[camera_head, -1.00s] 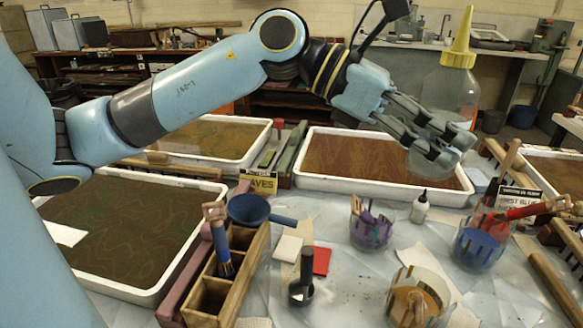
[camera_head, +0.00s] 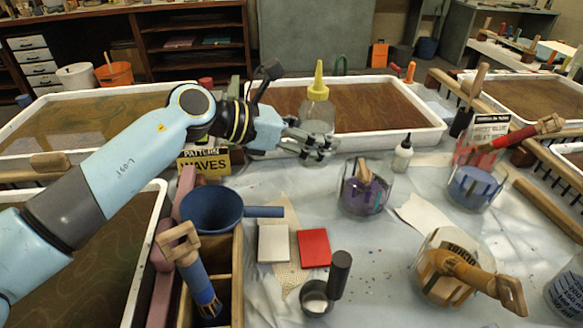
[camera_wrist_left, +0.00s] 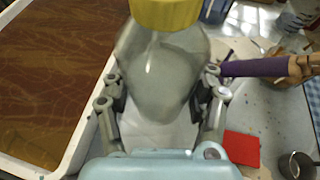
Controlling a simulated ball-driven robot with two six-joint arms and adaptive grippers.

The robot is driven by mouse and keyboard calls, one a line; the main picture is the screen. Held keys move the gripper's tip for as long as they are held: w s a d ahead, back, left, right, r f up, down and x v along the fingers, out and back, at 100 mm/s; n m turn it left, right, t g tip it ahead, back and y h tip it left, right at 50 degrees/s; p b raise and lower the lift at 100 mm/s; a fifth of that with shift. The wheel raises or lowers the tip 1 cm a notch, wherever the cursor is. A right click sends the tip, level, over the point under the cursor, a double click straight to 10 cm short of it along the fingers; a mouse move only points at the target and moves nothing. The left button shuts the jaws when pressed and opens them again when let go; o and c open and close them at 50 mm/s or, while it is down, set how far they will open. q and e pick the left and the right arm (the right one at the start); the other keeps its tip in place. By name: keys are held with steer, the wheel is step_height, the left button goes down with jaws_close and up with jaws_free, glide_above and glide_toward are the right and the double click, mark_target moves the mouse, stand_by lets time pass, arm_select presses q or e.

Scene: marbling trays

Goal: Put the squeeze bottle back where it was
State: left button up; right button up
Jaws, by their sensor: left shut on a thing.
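The squeeze bottle (camera_head: 317,112) is clear with a yellow cone cap and stands upright in the head view, in front of the near wall of the brown marbling tray (camera_head: 415,137). My left gripper (camera_head: 318,149) is shut on the bottle's lower body. The bottle also shows in the left wrist view (camera_wrist_left: 160,75), between both fingers (camera_wrist_left: 162,105) and under its yellow cap. My right gripper is not in view.
A WAVES sign (camera_head: 204,163) and blue funnel (camera_head: 212,210) are at left. White and red squares (camera_head: 314,249) lie in front. Table cloth between them is partly free.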

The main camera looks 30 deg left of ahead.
arm_select(q)
steer(key=a+f, duration=0.1)
steer(key=s+a+f, duration=0.1)
steer(key=shift+s+a, duration=0.1)
steer(key=shift+a, duration=0.3)
steer(key=shift+s+a+f, duration=0.1)
steer(key=shift+a+f, duration=0.1)
steer(key=shift+a, duration=0.15)
steer(key=shift+a+f+b, duration=0.1)
steer(key=shift+f+b, duration=0.1)
steer(key=shift+b, duration=0.1)
step_height(320, 180, down, 4)
steer(key=shift+r+b, duration=0.2)
steer(key=shift+b, duration=0.25)
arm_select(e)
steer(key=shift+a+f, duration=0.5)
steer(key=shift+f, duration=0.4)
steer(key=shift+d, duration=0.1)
arm_select(q)
steer(key=shift+f, duration=0.1)
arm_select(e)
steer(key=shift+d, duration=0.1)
arm_select(q)
steer(key=shift+f, duration=0.15)
steer(key=o, duration=0.8)
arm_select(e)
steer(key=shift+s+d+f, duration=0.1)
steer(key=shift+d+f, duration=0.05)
